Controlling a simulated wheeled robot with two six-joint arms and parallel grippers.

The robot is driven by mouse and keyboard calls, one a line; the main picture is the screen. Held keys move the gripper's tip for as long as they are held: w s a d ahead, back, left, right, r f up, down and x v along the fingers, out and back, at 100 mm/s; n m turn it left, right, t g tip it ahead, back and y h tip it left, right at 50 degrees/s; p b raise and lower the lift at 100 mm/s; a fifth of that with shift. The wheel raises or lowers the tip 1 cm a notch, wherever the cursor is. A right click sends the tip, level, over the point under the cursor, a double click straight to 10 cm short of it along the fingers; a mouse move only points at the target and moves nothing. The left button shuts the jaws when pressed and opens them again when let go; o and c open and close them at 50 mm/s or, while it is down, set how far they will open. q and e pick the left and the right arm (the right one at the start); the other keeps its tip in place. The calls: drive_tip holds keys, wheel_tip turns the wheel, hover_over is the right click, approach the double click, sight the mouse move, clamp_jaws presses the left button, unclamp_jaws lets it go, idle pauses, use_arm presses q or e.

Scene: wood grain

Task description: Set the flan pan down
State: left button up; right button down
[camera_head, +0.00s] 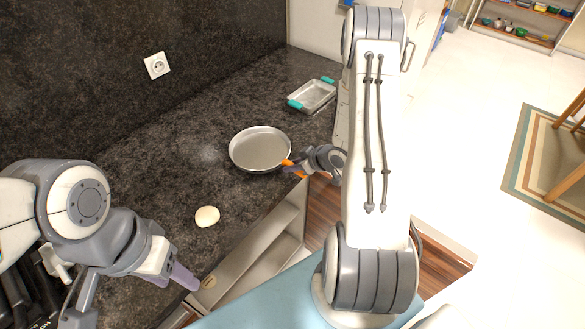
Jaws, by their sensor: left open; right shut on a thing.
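The flan pan (260,147) is a round, shallow, silvery pan, level at the front part of the dark counter (180,190). My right gripper (297,167) is shut at the pan's near right edge, where an orange part shows, likely the handle. I cannot tell whether the pan's base touches the counter or is slightly above it. My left gripper (172,278), with purple fingers, is open and empty at the counter's front edge, well away from the pan.
A pale round item (207,216) lies on the counter between my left gripper and the pan. A rectangular tray with teal handles (315,96) lies farther back. A wall socket (157,65) is behind.

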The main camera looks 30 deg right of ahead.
drive_tip(key=shift+f, duration=1.05)
drive_tip(key=c, duration=0.7)
unclamp_jaws()
drive_tip(key=shift+o, duration=0.2)
drive_tip(key=shift+s+d+r, duration=0.15)
drive_tip(key=shift+r, duration=0.1)
drive_tip(key=v, duration=1.1)
drive_tip(key=shift+s+r+b, duration=0.2)
drive_tip(key=shift+s+b, duration=0.05)
drive_tip(key=shift+b, duration=0.15)
